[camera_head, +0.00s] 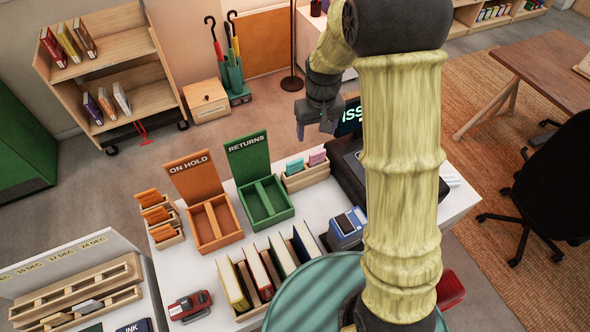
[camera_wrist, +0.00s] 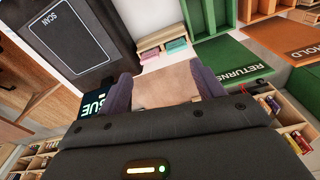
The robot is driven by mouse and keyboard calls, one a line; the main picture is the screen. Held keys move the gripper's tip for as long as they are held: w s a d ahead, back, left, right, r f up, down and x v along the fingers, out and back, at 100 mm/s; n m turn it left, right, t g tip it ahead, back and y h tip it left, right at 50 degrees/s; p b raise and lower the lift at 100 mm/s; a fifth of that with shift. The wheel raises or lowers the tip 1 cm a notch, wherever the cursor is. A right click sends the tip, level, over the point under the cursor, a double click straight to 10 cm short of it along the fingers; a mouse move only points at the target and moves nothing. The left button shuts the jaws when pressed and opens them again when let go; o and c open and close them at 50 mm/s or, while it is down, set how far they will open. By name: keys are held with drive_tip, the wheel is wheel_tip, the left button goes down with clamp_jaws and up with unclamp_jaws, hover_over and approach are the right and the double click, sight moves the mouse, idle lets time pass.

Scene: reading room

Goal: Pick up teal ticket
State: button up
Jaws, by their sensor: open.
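The teal ticket (camera_head: 294,165) stands in a small wooden holder (camera_head: 306,179) beside a pink ticket (camera_head: 317,158), on the white counter.
A green RETURNS tray (camera_head: 265,202) and an orange ON HOLD tray (camera_head: 215,222) stand left of the holder. A black scan pad (camera_wrist: 75,38) lies on its other side. Books (camera_head: 262,274) and a blue device (camera_head: 346,228) stand nearer on the counter.

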drive_tip(key=w+a+f+n+g, duration=0.1)
drive_tip(key=w+a+f, duration=0.4)
drive_tip(key=w+f, duration=0.1)
drive_tip(key=shift+w+a+f+n+b, duration=0.25)
drive_tip(key=shift+w+a+n+b, duration=0.05)
drive_tip(key=shift+w+a+n, duration=0.1)
drive_tip(key=p, duration=0.4)
hover_over(295, 169)
drive_tip(key=w, duration=0.1)
wheel_tip(295, 169, down, 12)
drive_tip(key=shift+w+a+f, duration=0.1)
drive_tip(key=shift+a+f, duration=0.05)
drive_tip(key=shift+a, duration=0.1)
